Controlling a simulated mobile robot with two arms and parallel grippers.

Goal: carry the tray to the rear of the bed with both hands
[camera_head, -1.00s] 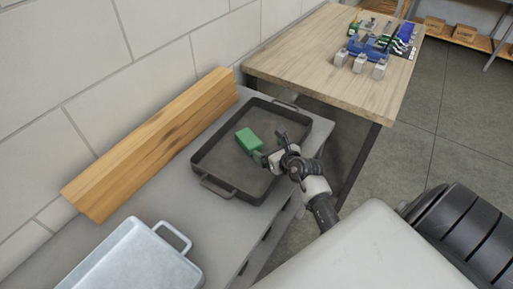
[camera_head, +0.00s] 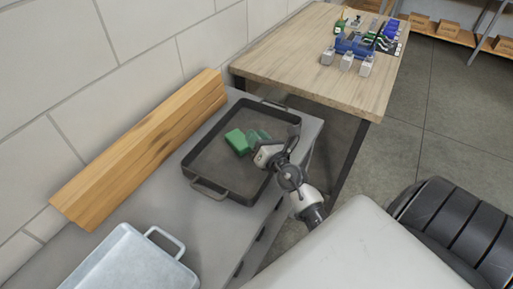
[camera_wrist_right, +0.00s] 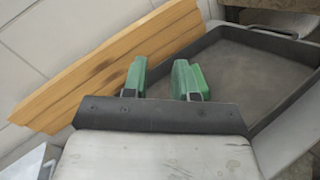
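A dark, shallow tray (camera_head: 222,190) with a loop handle at each end rests on a grey surface. A light metal tray (camera_head: 130,262), with one handle showing, stands at the lower left and is cut off by the picture edge. My left gripper is not in view.
A long wooden beam (camera_head: 140,150) lies along the wall behind the trays. A wooden table (camera_head: 300,62) beyond holds a blue object (camera_head: 355,45) and several small grey blocks. Grey surface (camera_head: 195,220) is bare between the trays. Open floor (camera_head: 450,110) lies to the right.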

